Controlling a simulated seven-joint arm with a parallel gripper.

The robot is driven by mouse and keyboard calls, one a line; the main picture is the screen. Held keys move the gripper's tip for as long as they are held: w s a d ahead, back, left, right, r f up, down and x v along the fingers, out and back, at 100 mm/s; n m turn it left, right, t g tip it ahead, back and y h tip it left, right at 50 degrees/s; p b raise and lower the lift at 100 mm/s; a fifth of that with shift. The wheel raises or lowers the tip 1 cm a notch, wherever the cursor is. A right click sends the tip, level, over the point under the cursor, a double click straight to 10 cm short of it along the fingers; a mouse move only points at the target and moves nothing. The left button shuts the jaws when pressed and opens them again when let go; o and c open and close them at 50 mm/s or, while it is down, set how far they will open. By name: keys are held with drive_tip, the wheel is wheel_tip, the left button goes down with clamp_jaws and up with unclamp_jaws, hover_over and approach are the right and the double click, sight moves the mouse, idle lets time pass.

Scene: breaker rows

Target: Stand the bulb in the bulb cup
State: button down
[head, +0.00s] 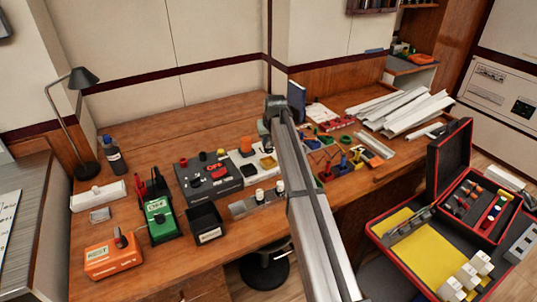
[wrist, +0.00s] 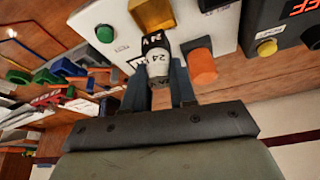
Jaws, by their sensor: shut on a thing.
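In the head view my arm hides the gripper's fingers and the bulb. I cannot pick out the bulb cup for certain. A yellow block-like piece (wrist: 152,14) stands on the panel beyond the bulb, and also shows in the head view (head: 268,161).
The white panel (wrist: 118,14) carries an orange knob (wrist: 202,66) right of my fingers and a green button (wrist: 105,33) to the left. A dark control box (head: 208,175), a black bin (head: 206,223) and a green meter (head: 160,220) stand left on the bench.

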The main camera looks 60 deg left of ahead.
sight(269, 148)
drive_tip(key=shift+f, duration=3)
drive_tip(key=shift+f, duration=0.1)
drive_tip(key=c, duration=0.9)
unclamp_jaws()
drive_tip(key=v, duration=1.2)
